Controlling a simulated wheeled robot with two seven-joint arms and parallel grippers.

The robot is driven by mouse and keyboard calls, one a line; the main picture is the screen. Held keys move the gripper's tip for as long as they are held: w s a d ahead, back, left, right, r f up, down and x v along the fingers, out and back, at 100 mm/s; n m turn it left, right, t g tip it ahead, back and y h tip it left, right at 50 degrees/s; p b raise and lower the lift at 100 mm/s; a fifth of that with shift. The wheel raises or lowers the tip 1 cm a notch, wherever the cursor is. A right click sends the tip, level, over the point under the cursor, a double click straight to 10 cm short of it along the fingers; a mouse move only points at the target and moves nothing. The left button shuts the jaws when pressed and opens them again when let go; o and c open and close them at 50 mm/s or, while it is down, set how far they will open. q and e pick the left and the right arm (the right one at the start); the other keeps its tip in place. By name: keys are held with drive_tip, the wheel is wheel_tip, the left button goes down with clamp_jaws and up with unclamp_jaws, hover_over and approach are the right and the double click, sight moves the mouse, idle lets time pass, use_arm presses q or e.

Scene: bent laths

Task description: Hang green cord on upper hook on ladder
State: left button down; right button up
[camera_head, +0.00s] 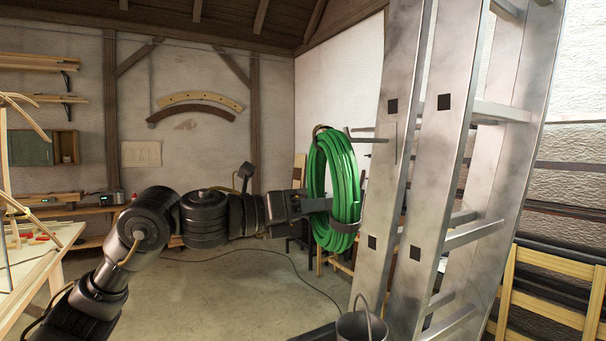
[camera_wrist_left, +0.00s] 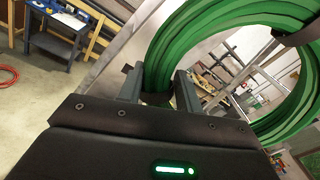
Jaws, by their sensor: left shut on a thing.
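The green cord (camera_head: 342,185) is a thick coil held upright beside the aluminium ladder (camera_head: 440,190). My left gripper (camera_head: 322,204) reaches in from the left and is shut on the coil's near side. In the left wrist view the coil (camera_wrist_left: 185,45) passes between the two fingers (camera_wrist_left: 160,90), and a dark strap wraps it. An upper hook (camera_head: 372,139) juts left from the ladder's left rail, near the height of the coil's top. From the head view I cannot tell whether the hook passes through the coil. The lower hook is mostly hidden behind the coil. My right gripper is not in view.
A metal bucket (camera_head: 362,327) stands low by the ladder's left rail. A wooden workbench (camera_head: 30,275) is at the left. A yellow wooden rack (camera_head: 550,295) is at the right. Open floor (camera_head: 250,275) lies below my arm, with a dark cable across it.

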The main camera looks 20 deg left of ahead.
use_arm(q)
drive_tip(key=a+r+n+t+y, duration=0.1)
drive_tip(key=a+r, duration=0.3)
drive_tip(key=r, duration=0.2)
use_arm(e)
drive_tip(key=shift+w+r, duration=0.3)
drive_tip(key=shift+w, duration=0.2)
use_arm(q)
drive_tip(key=shift+w+d, duration=0.1)
drive_tip(key=shift+p+x, duration=0.6)
drive_tip(key=shift+x, duration=1.75)
drive_tip(key=w+d+f, duration=0.3)
drive_tip(key=w+d, duration=0.1)
drive_tip(key=w, duration=0.1)
drive_tip(key=shift+b, duration=0.35)
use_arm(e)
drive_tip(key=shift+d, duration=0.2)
